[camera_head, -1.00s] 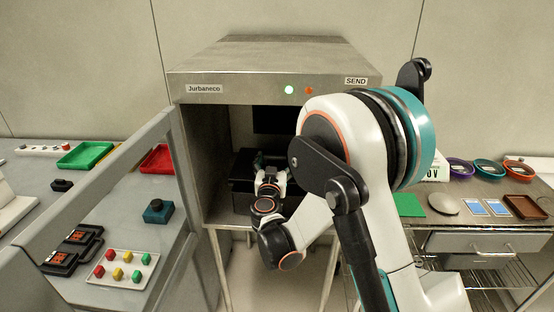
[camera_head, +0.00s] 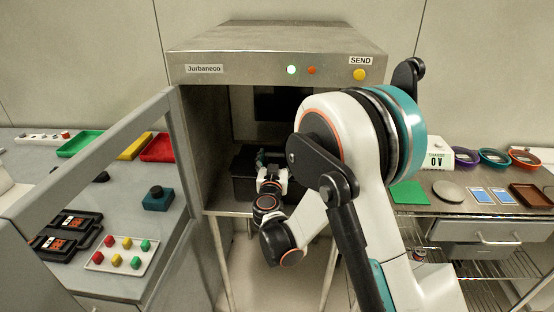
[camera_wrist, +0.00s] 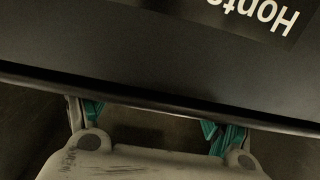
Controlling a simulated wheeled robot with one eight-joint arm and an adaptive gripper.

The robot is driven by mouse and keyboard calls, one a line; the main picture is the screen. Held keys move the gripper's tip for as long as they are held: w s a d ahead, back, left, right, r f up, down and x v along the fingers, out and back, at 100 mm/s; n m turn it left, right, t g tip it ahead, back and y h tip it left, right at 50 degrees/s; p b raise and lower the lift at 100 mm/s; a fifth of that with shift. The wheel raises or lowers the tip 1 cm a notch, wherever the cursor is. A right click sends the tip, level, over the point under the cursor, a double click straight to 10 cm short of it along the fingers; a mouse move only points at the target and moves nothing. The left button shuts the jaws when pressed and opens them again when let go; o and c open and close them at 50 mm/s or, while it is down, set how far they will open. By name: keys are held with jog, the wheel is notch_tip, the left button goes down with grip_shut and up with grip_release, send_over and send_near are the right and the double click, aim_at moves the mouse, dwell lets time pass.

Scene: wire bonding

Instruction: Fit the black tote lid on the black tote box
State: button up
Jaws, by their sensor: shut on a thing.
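The black tote box (camera_head: 242,188) sits inside the open chamber of the steel machine, dark against the dark interior. The black tote lid (camera_wrist: 130,45) fills the upper part of the wrist view as a flat dark panel with a white-lettered label, its edge running across the picture. My gripper (camera_head: 270,160) reaches into the chamber at the box's right. Its teal-padded fingers also show in the wrist view (camera_wrist: 155,112), at the panel's edge, with their tips hidden behind it. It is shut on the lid. I cannot tell whether the lid is seated on the box.
The machine (camera_head: 275,67) has a low roof and close side walls around my arm. Its open door (camera_head: 100,180) stands at the left. Left bench: colored trays, a blue button box (camera_head: 158,200) and a block tray (camera_head: 122,255). Right bench: bowls and flat items.

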jog(key=shift+f+b, duration=0.1)
jog(key=shift+b, duration=0.2)
dwell(0.4)
jog(key=o, duration=1.4)
jog(key=shift+s, duration=0.1)
